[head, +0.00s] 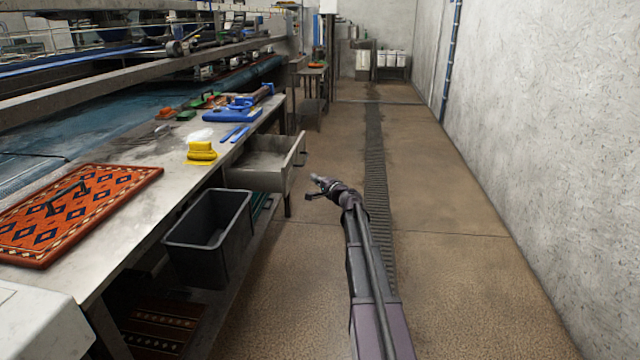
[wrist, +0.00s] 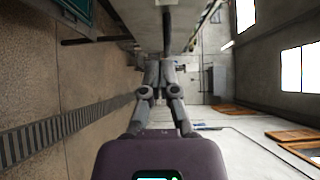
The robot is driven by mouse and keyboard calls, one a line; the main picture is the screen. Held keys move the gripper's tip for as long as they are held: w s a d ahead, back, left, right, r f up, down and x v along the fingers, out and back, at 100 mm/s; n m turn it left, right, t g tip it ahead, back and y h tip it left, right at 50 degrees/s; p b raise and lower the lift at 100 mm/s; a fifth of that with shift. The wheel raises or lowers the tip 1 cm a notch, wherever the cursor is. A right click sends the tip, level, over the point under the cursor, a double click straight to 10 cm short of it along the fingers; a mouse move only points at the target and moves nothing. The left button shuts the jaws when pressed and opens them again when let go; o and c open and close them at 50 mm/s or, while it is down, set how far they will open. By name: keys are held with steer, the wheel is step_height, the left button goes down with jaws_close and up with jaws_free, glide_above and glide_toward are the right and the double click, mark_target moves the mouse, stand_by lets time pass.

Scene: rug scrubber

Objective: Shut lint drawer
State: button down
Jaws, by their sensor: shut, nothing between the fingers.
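The lint drawer (head: 262,168) is a grey metal drawer under the worktable's edge. It is pulled out to the right over the floor, and its inside shows from above. Its front panel (head: 297,153) faces the aisle. My gripper (head: 314,187) is shut and empty, just to the right of the drawer front and slightly nearer the camera. In the wrist view, my closed fingers (wrist: 167,65) point at a grey metal panel (wrist: 145,22) with a dark bar, likely the drawer front. I cannot tell whether they touch it.
A dark grey bin (head: 208,240) hangs near the table edge, on the near side of the drawer. The aisle floor (head: 450,260) to the right is clear.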

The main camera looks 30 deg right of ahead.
mark_target(292, 170)
steer(key=w+a, duration=0.1)
steer(key=w, duration=0.1)
steer(key=w+a, duration=0.1)
steer(key=w, duration=0.1)
steer(key=w+a, duration=0.1)
steer(key=shift+w+a, duration=0.15)
steer(key=shift+w, duration=0.25)
steer(key=shift+w+a, duration=0.3)
steer(key=shift+a, duration=0.15)
